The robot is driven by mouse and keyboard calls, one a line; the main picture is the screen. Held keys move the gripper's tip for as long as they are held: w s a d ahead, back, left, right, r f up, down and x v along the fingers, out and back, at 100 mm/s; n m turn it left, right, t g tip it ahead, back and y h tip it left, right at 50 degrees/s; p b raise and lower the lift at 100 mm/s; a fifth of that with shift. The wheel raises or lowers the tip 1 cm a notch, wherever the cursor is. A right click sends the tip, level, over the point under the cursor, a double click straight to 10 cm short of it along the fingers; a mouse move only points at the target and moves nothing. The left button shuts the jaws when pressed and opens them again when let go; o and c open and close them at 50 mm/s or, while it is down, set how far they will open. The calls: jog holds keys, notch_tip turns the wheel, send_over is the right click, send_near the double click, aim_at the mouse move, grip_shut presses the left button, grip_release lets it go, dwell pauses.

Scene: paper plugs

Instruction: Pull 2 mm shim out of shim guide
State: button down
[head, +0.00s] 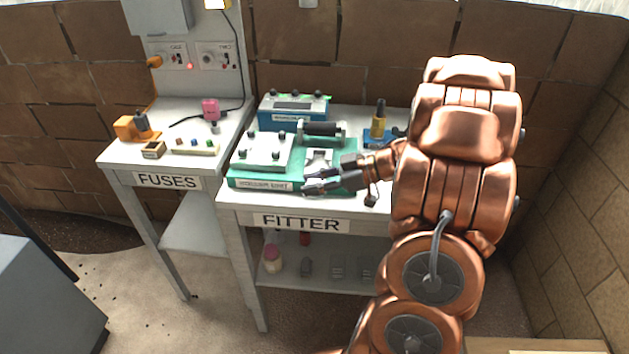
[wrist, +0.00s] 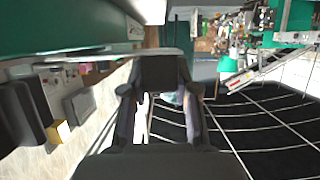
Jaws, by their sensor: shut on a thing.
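My gripper (head: 318,180) is at the front right edge of the green fixture (head: 240,183) on the FITTER table, its fingers pointing left. In the wrist view its jaws (wrist: 160,72) are shut on a thin, pale, flat strip, which looks like the 2 mm shim (wrist: 165,50), seen nearly edge-on. The green fixture fills the upper left of the wrist view (wrist: 60,28). A pale metal block (head: 318,157) sits on the fixture just behind the gripper. I cannot make out the shim guide clearly, nor how far the shim sits in it.
The FUSES table (head: 119,155) with small parts is at the left. A lower shelf (head: 318,283) holds several items. Floor is open in front.

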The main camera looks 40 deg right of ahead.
jog(key=shift+s+a, duration=0.45)
jog(key=shift+s, duration=0.1)
dwell(0.4)
jog(key=shift+s+a+b, duration=0.4)
jog(key=shift+s+a, duration=0.5)
jog(key=shift+s, duration=0.15)
jog(key=shift+w, duration=0.1)
